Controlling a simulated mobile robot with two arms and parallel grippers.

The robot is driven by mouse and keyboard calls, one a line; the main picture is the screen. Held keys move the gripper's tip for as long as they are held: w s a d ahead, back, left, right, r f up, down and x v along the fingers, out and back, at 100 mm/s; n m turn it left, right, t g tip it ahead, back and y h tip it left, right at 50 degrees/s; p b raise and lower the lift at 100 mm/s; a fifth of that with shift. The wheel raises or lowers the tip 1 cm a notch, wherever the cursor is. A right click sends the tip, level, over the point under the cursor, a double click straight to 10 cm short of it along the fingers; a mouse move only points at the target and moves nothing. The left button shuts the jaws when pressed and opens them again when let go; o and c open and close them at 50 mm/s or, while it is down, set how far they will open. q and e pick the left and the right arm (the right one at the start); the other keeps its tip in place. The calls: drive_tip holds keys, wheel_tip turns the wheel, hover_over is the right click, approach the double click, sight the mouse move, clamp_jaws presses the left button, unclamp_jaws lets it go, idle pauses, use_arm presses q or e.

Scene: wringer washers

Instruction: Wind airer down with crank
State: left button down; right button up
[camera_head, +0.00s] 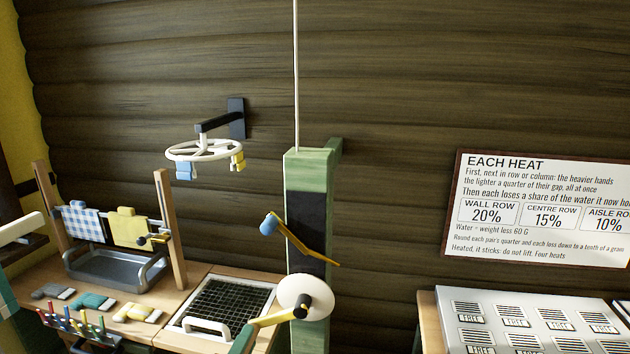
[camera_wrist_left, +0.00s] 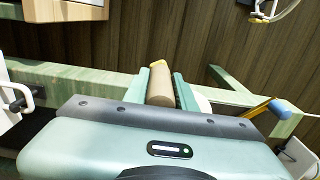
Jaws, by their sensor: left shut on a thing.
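A green post (camera_head: 312,172) with a dark panel stands against the log wall. Low on it is a white disc (camera_head: 305,297) with a yellow-tan crank handle (camera_head: 270,318). My left gripper (camera_head: 246,337) is shut on this handle; in the left wrist view its green fingers (camera_wrist_left: 161,92) sit either side of the tan handle (camera_wrist_left: 160,82). Above the disc, a yellow lever (camera_head: 305,246) with a blue knob (camera_head: 269,223) is tilted on the post. A round white airer (camera_head: 203,150) with small blue and yellow cloths hangs from a black wall bracket. A pale cord (camera_head: 296,75) rises from the post top. My right gripper is not in view.
Left of the post is a bench with a dark mesh tray (camera_head: 222,302), folded cloths (camera_head: 92,302) and a metal basin (camera_head: 112,268) below hanging cloths. To the right are a wall sign (camera_head: 540,207) and a white board (camera_head: 530,315) with several labelled cards.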

use_arm(q)
drive_tip(key=s+d+f+b, duration=0.1)
drive_tip(key=d+f+b, duration=0.4)
drive_tip(key=shift+s+d+f, duration=0.2)
drive_tip(key=shift+d, duration=0.15)
